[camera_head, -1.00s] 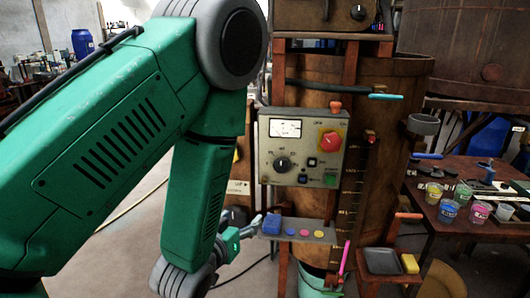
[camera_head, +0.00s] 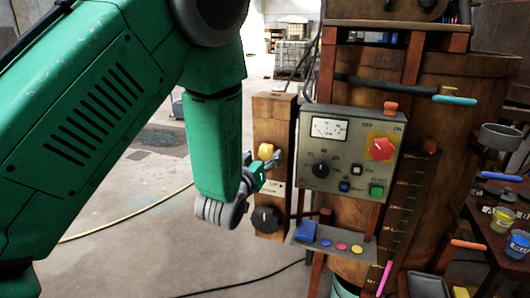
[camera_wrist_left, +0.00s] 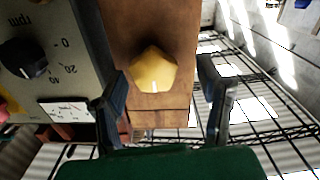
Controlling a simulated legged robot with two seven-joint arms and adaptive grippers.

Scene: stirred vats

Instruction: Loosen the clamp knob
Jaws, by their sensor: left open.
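A yellow knob (camera_head: 266,151), which looks like the clamp knob, sits near the top of a wooden post (camera_head: 272,112) left of the grey control panel. In the left wrist view the yellow knob (camera_wrist_left: 155,69) is many-sided, with a small white mark on its near edge. My left gripper (camera_head: 262,170) is at the post, just below and close to the knob in the head view. In the wrist view its two fingers (camera_wrist_left: 163,78) are spread apart, one to each side of the knob, with visible gaps. I cannot tell how far the fingertips are from the post. My right gripper is not in view.
The grey control panel (camera_head: 350,160) with a gauge, black dial and red switch stands right beside the post. A black knob (camera_head: 265,218) is lower on the post. A small shelf (camera_head: 340,247) with coloured buttons juts out below the panel. Open floor lies to the left.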

